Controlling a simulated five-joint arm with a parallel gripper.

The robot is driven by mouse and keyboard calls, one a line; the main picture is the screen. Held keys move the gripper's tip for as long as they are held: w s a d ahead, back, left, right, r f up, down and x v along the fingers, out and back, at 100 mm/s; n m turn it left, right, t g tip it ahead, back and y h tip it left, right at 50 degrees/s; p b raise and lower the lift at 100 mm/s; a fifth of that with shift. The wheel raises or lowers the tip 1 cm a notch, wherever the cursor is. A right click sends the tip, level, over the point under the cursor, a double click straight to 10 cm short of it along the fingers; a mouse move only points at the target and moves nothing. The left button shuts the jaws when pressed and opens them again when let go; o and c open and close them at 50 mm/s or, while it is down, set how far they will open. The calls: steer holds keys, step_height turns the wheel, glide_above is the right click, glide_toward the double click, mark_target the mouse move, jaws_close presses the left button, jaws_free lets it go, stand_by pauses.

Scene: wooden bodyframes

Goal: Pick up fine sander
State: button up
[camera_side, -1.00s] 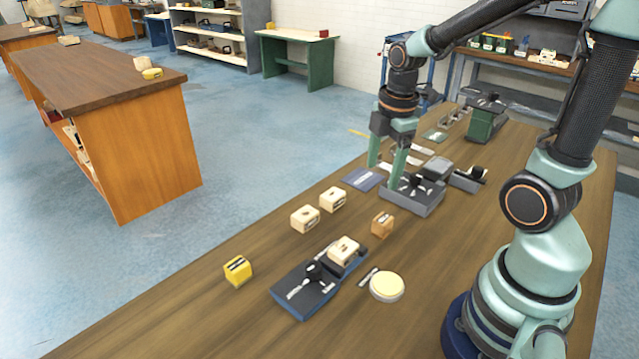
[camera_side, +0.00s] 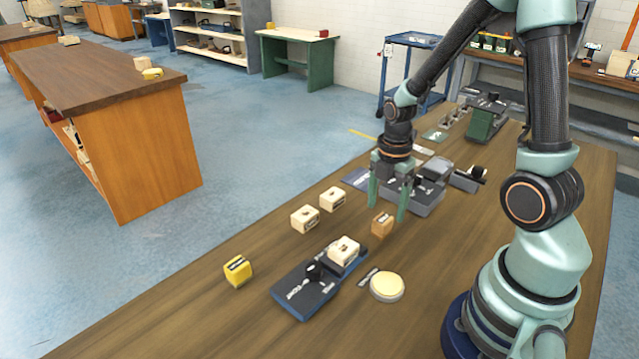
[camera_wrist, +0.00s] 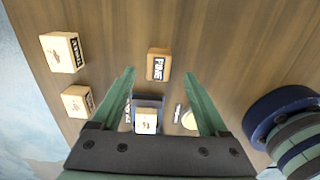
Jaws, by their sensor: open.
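The fine sander is a small orange-brown wooden block (camera_side: 382,224) standing on the bench. In the wrist view, the fine sander (camera_wrist: 158,65) shows a "FINE" label and lies between the lines of the two fingers, at about their tips. My gripper (camera_side: 387,212) is open and empty, pointing down close to the block, with its fingertips a little behind it in the side view. My gripper also shows in the wrist view (camera_wrist: 158,74) with its fingers apart. I cannot tell whether a finger touches the block.
Two pale wooden blocks (camera_side: 305,219) (camera_side: 332,199) stand to the left. A blue-grey fixture (camera_side: 300,300) in front holds another pale block (camera_side: 344,250). A yellow block (camera_side: 238,271), a round cream disc (camera_side: 387,287) and a grey fixture (camera_side: 428,205) are also on the bench.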

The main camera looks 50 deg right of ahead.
mark_target(383, 219)
steer(key=shift+w+f, duration=0.1)
steer(key=shift+f, duration=2.4)
steer(key=shift+c, duration=0.3)
jaws_close()
steer(key=shift+r, duration=0.15)
step_height(383, 219, up, 20)
